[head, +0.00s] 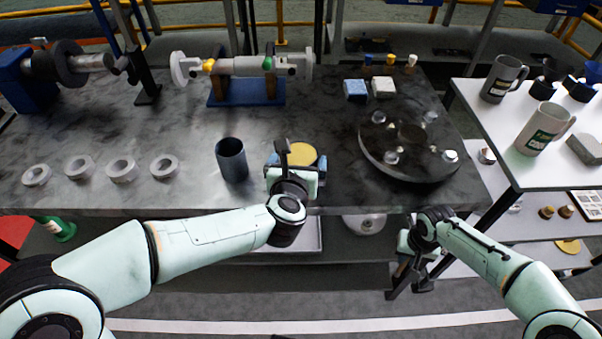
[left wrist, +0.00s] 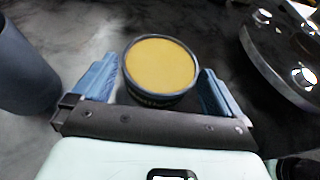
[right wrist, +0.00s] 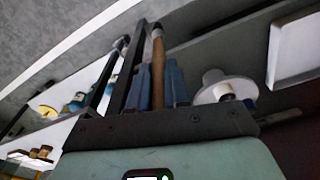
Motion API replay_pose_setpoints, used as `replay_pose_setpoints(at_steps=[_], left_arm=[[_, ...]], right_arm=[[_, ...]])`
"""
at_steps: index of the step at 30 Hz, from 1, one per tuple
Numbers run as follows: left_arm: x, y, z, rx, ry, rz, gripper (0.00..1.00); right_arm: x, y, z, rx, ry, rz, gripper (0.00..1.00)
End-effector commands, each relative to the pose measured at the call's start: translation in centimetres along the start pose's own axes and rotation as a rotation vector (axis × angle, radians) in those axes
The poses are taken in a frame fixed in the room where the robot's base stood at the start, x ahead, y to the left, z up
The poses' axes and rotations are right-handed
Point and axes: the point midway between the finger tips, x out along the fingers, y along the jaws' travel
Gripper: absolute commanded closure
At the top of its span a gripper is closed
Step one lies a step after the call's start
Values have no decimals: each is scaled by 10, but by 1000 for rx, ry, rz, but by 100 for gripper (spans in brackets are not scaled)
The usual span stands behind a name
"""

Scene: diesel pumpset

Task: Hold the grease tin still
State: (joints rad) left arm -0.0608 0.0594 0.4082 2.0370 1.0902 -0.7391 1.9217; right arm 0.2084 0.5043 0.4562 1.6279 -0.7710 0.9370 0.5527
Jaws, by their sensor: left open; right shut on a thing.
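The grease tin (left wrist: 160,68) is a round dark tin with a flat yellow-tan top, upright on the dark bench. It also shows in the head view (head: 303,153), partly hidden behind my left gripper (head: 296,166). In the left wrist view the blue fingers of my left gripper (left wrist: 158,82) stand open on either side of the tin, with a small gap visible at each side. My right gripper (right wrist: 157,88) is low in front of the bench, shut on a slim tool with a wooden-coloured handle (right wrist: 157,72); its kind is unclear.
A dark blue-grey cup (head: 231,160) stands just left of the tin. A round dark flange plate (head: 409,147) with shiny bolts lies to its right. Several pale rings (head: 121,170) lie at the left. A white side table (head: 508,150) with mugs stands at the right.

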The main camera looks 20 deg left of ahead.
Motion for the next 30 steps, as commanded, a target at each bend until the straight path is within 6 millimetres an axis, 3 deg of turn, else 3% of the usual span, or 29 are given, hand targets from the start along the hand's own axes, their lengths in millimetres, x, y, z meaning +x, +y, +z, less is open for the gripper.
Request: replay_pose_setpoints(at_steps=[6, 17, 18, 22, 23, 24, 30], left_arm=[[24, 0, 0, 1, 0, 1, 0], [30, 0, 0, 1, 0, 1, 0], [30, 0, 0, 1, 0, 1, 6], [29, 0, 0, 1, 0, 1, 49], [29, 0, 0, 1, 0, 1, 51], [29, 0, 0, 1, 0, 1, 0], [29, 0, 0, 1, 0, 1, 0]], right_arm=[[3, 0, 0, 0, -1, 0, 100], [4, 0, 0, 0, -1, 0, 100], [4, 0, 0, 0, -1, 0, 100], [4, 0, 0, 0, -1, 0, 100], [4, 0, 0, 0, -1, 0, 100], [4, 0, 0, 0, -1, 0, 100], [4, 0, 0, 0, -1, 0, 100]])
